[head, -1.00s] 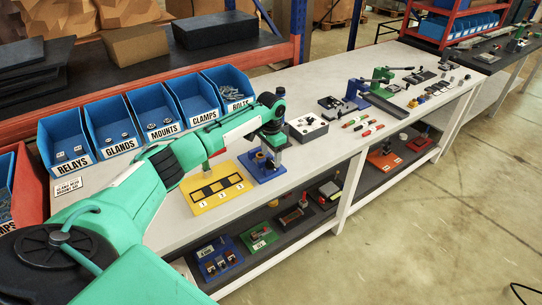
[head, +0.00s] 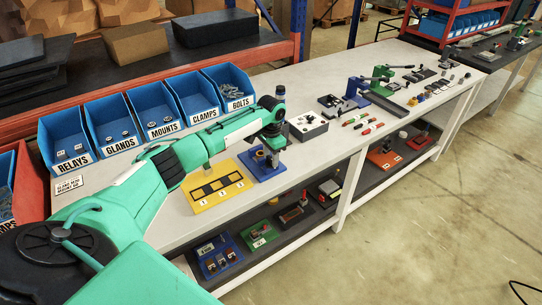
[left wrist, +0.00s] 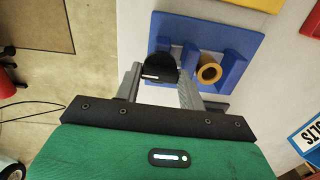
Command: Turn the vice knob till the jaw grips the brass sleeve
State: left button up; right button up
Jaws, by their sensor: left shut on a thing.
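The blue vice (left wrist: 226,97) stands on the bench; it also shows in the head view (head: 268,174), partly behind my left gripper. The upright brass sleeve (left wrist: 209,73) sits between the vice's two blue jaws. The jaw on the knob side (left wrist: 187,61) is very close to the sleeve; I cannot tell whether they touch. The black knob (left wrist: 160,67) with a white mark is at the vice's outer side. My left gripper (left wrist: 160,75) is shut on the knob, one grey finger on each side. My right gripper is not in view.
A yellow plate (head: 217,187) with black squares lies left of the vice. A grey block with holes (head: 308,126) stands to its right. Blue bins (head: 175,112) line the back of the bench. The front bench edge is close to the vice.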

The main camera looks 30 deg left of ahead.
pick_arm(q)
jog(key=shift+r+m+p, duration=0.15)
jog(key=shift+m+p, duration=0.6)
jog(key=shift+m, duration=0.35)
jog(key=m+p, duration=0.1)
jog(key=m, duration=0.2)
jog(key=shift+m, duration=0.3)
jog(key=m+p, duration=0.1)
jog(key=m, duration=0.2)
jog(key=shift+m, duration=0.4)
jog(key=m, duration=0.3)
jog(key=shift+m, duration=0.3)
jog(key=m, duration=0.3)
jog(key=shift+m, duration=0.3)
jog(key=m, duration=0.4)
jog(key=shift+w+b, duration=0.1)
jog(key=shift+b, duration=0.25)
jog(key=m+b, duration=0.1)
jog(key=m, duration=0.4)
jog(key=shift+m+b, duration=0.35)
jog(key=shift+m, duration=1.75)
